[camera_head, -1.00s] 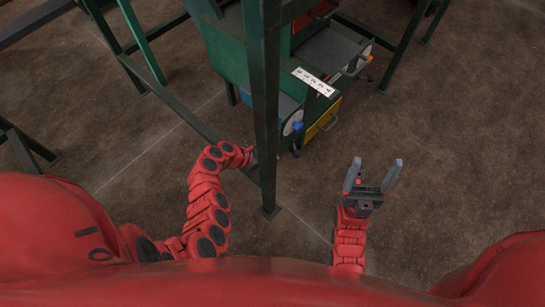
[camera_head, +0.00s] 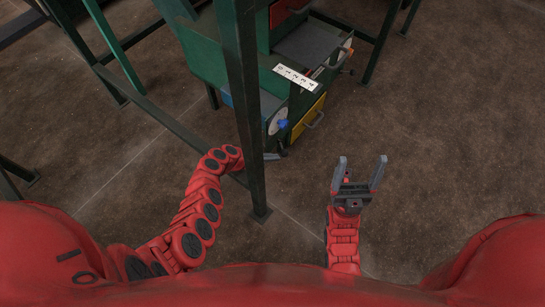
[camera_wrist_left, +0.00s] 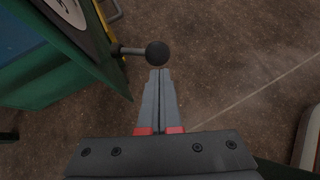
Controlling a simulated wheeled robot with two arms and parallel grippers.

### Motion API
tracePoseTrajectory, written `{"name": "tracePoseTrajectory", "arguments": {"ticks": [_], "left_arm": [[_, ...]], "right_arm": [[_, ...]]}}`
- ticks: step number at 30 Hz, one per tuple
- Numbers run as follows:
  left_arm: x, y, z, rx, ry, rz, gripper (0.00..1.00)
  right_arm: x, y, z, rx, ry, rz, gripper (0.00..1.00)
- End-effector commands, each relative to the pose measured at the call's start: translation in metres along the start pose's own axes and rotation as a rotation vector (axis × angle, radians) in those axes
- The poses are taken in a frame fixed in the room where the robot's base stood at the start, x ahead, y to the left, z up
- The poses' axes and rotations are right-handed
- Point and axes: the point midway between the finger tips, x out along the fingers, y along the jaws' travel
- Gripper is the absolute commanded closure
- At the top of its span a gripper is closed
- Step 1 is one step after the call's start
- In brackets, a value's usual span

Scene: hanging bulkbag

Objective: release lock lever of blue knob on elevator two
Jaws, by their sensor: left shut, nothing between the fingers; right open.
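The blue knob (camera_head: 283,123) sits on a white round dial (camera_head: 277,121) on the side of the green machine, in the head view. A lever with a black ball end (camera_wrist_left: 157,53) shows in the left wrist view, just beyond my left fingertips. In the head view its dark end (camera_head: 283,152) shows low beside the dial. My left gripper (camera_wrist_left: 161,72) is shut and empty, its tips close to the ball; I cannot tell whether they touch. In the head view its tips (camera_head: 272,156) show past the green post. My right gripper (camera_head: 361,160) is open and empty above the floor.
A green upright post (camera_head: 246,110) stands in front of my left wrist and partly hides it. A yellow drawer (camera_head: 308,118) with a handle and a numbered white strip (camera_head: 296,77) are on the machine. The brown floor (camera_head: 450,130) at the right is clear.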

Motion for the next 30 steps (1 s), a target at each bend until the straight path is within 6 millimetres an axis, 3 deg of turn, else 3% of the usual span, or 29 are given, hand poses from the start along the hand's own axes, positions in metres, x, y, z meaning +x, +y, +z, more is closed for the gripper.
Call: {"name": "tracePoseTrajectory", "arguments": {"ticks": [30], "left_arm": [[0.016, -0.016, 0.015, 0.002, -0.001, -0.002, 1.0]], "right_arm": [[0.014, 0.001, -0.002, 0.001, -0.001, 0.001, 0.22]]}}
